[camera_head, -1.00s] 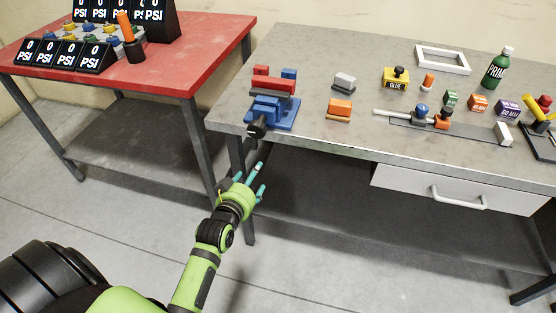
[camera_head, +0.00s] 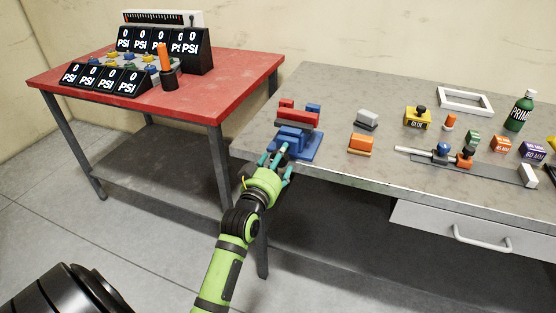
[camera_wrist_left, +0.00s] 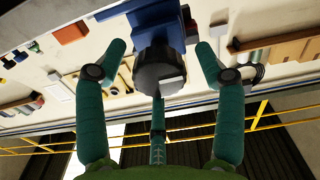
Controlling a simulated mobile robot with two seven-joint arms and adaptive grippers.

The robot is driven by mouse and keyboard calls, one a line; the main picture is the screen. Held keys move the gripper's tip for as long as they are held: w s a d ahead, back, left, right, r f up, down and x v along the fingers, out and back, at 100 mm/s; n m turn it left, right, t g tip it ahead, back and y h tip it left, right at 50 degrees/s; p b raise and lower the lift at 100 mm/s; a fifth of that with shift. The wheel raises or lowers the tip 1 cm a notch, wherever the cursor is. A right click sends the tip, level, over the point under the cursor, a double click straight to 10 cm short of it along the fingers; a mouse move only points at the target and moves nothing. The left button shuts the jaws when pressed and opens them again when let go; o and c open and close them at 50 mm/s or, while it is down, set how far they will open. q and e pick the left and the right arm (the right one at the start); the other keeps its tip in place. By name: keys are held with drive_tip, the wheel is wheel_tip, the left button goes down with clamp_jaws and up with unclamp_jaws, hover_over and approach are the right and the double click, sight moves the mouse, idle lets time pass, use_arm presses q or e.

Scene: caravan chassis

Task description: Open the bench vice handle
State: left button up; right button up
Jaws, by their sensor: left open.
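The bench vice (camera_head: 308,150) is blue with a red upper jaw part and sits at the left front corner of the grey workbench. My left gripper (camera_head: 278,160) is at its front, over the bench edge, and hides the vice handle in the head view. In the left wrist view, the dark round handle (camera_wrist_left: 160,72) sits between the spread teal fingers of the left gripper (camera_wrist_left: 160,60), below the blue vice body (camera_wrist_left: 150,20). The fingers are open, with gaps on both sides of the handle. My right gripper is out of view.
A red table (camera_head: 215,100) with PSI gauges stands left of the workbench (camera_head: 350,88). Grey and orange blocks (camera_head: 360,144) lie right of the vice. A white drawer (camera_head: 470,228) hangs below the bench top at right.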

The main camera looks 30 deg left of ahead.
use_arm(q)
drive_tip(key=c, duration=1.2)
drive_tip(key=shift+o, duration=0.2)
